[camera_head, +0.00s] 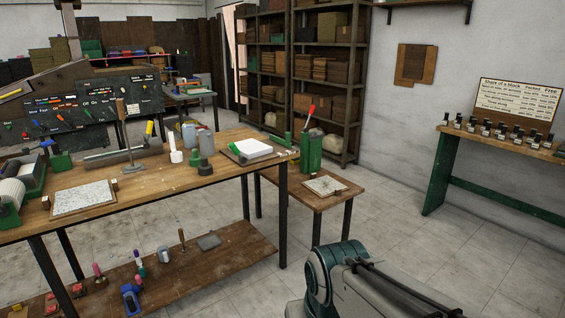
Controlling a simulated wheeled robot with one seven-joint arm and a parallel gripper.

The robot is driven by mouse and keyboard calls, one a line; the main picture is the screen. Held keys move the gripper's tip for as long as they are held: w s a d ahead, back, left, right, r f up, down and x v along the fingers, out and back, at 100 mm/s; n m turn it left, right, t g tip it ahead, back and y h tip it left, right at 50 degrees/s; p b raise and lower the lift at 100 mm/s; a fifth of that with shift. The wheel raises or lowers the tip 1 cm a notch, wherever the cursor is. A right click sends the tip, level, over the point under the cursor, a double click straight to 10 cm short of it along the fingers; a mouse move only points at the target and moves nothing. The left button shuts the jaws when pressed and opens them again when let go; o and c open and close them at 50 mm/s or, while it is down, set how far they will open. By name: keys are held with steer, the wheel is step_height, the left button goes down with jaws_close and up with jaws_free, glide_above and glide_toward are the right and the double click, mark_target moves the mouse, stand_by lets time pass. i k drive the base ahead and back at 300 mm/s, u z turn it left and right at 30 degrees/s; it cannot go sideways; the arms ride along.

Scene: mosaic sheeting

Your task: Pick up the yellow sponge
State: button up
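I cannot make out a yellow sponge for certain. A small yellow item (149,128) shows at the back edge of the wooden workbench (125,188), but it looks slim and I cannot tell what it is. A teal and grey part of my own arm shows at the bottom right, apart from the workbench. My gripper is not in view.
A white block (253,147), dark bottles (205,148) and a speckled panel (83,198) are on the workbench. Shelves (307,75) line the back. The floor (420,225) at right is clear.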

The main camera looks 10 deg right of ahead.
mark_target(298, 160)
steer(key=z, duration=0.25)
steer(key=i, duration=0.85)
steer(key=z, duration=0.4)
steer(key=i, duration=2.35)
steer(key=z, duration=0.25)
steer(key=k, duration=0.85)
steer(key=z, duration=0.85)
steer(key=k, duration=0.35)
steer(key=z, duration=0.25)
steer(key=i, duration=1.5)
steer(key=u, duration=0.4)
steer(key=i, duration=1.7)
steer(key=u, duration=0.2)
